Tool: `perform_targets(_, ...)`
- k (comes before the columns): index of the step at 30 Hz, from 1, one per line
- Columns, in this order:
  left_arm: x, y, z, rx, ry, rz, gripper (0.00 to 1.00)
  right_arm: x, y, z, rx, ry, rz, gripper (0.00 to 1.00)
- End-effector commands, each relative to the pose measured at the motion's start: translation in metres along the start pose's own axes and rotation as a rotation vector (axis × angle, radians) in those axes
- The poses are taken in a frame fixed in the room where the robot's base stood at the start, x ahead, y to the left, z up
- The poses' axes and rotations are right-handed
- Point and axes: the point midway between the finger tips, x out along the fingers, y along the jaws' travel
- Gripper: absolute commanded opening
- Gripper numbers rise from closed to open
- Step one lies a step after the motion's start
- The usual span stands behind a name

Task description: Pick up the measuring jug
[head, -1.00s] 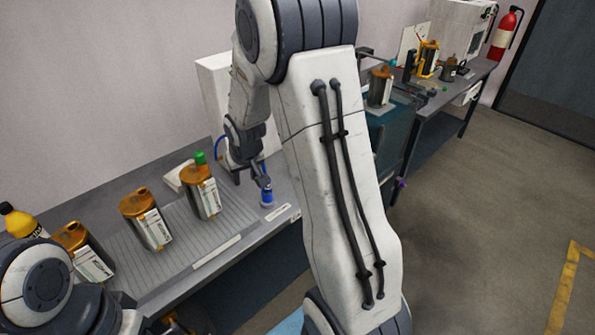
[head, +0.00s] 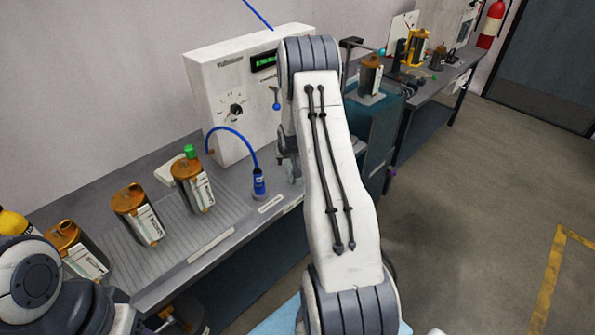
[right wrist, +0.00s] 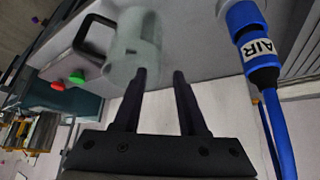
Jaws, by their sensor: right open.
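A pale, translucent grey vessel, likely the measuring jug (right wrist: 138,42), shows in the right wrist view just beyond my fingertips, more on the left side. I cannot tell whether it touches a finger. My right gripper (right wrist: 161,75) is open, with nothing between its fingers. In the head view my right gripper (head: 291,168) hangs low by the bench's front edge, to the right of the blue air connector, partly hidden by my arm. The jug cannot be made out clearly there. My left arm's upper part shows at the lower left, but its gripper is not visible.
A blue AIR connector (head: 259,184) on a hose stands on the bench close to my right gripper; it also shows in the wrist view (right wrist: 256,50). A white tester box (head: 225,110) stands behind. Several orange-topped canisters (head: 137,214) stand on the left mat.

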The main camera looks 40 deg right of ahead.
Motion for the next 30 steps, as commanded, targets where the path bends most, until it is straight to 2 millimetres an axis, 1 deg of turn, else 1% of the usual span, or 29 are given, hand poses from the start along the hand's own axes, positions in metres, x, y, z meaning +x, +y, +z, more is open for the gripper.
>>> perform_targets(1, -0.004, 0.000, 0.000, 0.000, 0.000, 0.000, 0.50, 0.007, -0.001, 0.000, 0.000, -0.002, 0.000, 0.41)
perform_targets(3, -0.005, 0.000, 0.000, 0.000, 0.000, 0.000, 0.50, 0.016, -0.001, -0.001, 0.000, -0.001, 0.000, 0.41)
perform_targets(6, -0.006, 0.001, 0.000, 0.000, 0.000, 0.000, 0.50, 0.025, -0.001, 0.000, 0.000, 0.000, 0.000, 0.41)
perform_targets(14, -0.006, 0.001, 0.000, 0.000, 0.000, 0.000, 0.50, 0.028, -0.001, 0.000, 0.000, 0.001, -0.001, 0.41)
perform_targets(15, -0.006, 0.000, 0.000, 0.000, 0.000, 0.000, 0.50, 0.028, -0.001, 0.000, 0.000, 0.001, -0.001, 0.34)
perform_targets(18, -0.006, 0.000, 0.000, 0.000, 0.000, 0.000, 0.50, 0.028, -0.001, 0.000, 0.000, 0.000, -0.001, 0.00)
perform_targets(30, -0.006, 0.001, 0.000, 0.000, 0.000, 0.000, 0.50, 0.028, -0.001, 0.000, 0.000, 0.000, 0.000, 0.00)
